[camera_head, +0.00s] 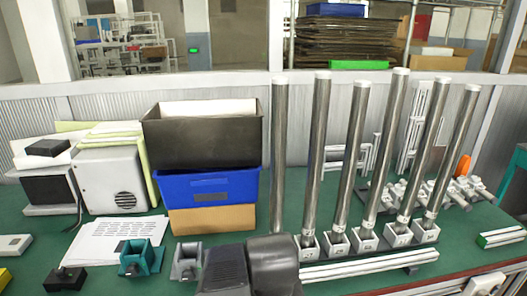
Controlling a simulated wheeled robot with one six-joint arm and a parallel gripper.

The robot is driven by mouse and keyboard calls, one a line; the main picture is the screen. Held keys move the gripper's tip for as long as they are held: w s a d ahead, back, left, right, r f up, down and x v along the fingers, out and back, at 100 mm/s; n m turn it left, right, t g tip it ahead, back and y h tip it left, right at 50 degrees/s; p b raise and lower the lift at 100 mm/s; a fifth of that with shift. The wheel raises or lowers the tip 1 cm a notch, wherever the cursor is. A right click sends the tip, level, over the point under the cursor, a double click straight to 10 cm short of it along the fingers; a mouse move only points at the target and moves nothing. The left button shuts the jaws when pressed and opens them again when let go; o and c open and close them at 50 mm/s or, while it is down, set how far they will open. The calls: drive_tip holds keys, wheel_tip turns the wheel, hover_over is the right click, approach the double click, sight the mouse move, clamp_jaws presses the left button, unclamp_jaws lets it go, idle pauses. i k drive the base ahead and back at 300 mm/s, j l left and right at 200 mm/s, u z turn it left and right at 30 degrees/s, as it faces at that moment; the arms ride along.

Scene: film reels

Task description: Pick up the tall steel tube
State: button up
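Several tall steel tubes with pale tops stand in a row on the green table, right of centre. The leftmost tube (279,150) is nearly upright in the picture, and its foot is hidden behind a dark part of my arm. The other tubes, such as the one beside it (318,150) and the rightmost one (450,155), look slanted and stand in white square sockets (337,243). Nothing is seen holding any tube. Dark links of my arm show at the bottom centre, in front of the leftmost tube; no gripper fingers are visible.
A black bin (205,140) sits on a blue crate (208,187) left of the tubes. A white box (112,180) stands further left. Teal (141,258) and grey blocks lie in front. White profiles (368,265) lie before the sockets. Metal fittings (445,192) crowd the right side.

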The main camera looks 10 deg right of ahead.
sight(441, 85)
drive_tip(key=z, duration=1.65)
